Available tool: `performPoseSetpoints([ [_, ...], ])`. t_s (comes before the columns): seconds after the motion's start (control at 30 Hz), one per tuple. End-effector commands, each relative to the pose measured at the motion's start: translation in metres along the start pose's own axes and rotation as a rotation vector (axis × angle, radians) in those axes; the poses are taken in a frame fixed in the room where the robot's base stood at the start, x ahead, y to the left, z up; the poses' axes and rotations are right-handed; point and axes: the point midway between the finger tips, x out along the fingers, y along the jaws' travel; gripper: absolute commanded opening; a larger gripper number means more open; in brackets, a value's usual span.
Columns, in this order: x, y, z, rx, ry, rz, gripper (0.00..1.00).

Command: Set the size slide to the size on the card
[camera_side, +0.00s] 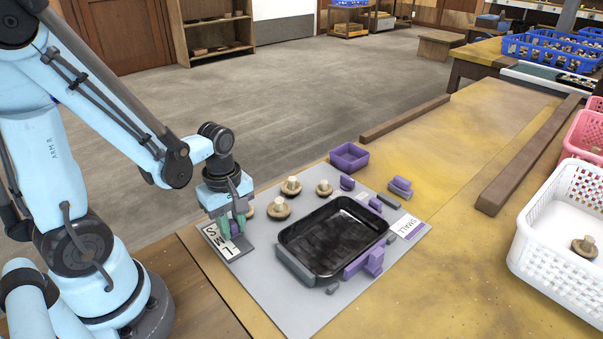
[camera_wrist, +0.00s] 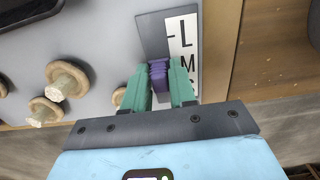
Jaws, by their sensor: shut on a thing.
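The size slide is a grey plate (camera_wrist: 152,36) with a white strip (camera_wrist: 183,30) lettered L, M and S; the strip also shows at the near left of the grey mat in the side view (camera_side: 217,240). My gripper (camera_wrist: 160,82) has its green fingers shut on the slide's ribbed purple knob (camera_wrist: 158,76). The knob appears beside the M-to-S part of the strip; the right finger partly covers the letters, so I cannot tell its exact setting. In the side view my gripper (camera_side: 238,222) points down over the slide. The white card (camera_side: 407,226) reads SMALL.
A black tray (camera_side: 290,246) sits mid-mat, with grey and purple blocks around it. Several mushrooms (camera_side: 291,186) stand behind it, close to my gripper. A purple bin (camera_side: 349,157) is at the mat's back edge. A white crate (camera_side: 545,250) stands far right.

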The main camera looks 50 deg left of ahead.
Motion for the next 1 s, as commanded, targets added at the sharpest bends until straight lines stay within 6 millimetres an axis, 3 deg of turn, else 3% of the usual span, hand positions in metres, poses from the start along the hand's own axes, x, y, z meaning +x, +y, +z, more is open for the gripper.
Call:
performPoseSetpoints([
  [0.5, 0.0, 0.001, -0.033, -0.002, 0.001, 0.001, 0.08],
  [0.87, 0.0, 0.001, -0.038, 0.0, 0.003, 0.002, 0.08],
  [0.9, 0.0, 0.001, -0.038, 0.0, 0.003, 0.002, 0.28],
  [1.0, 0.0, 0.0, -0.038, 0.0, 0.003, 0.002, 0.44],
])
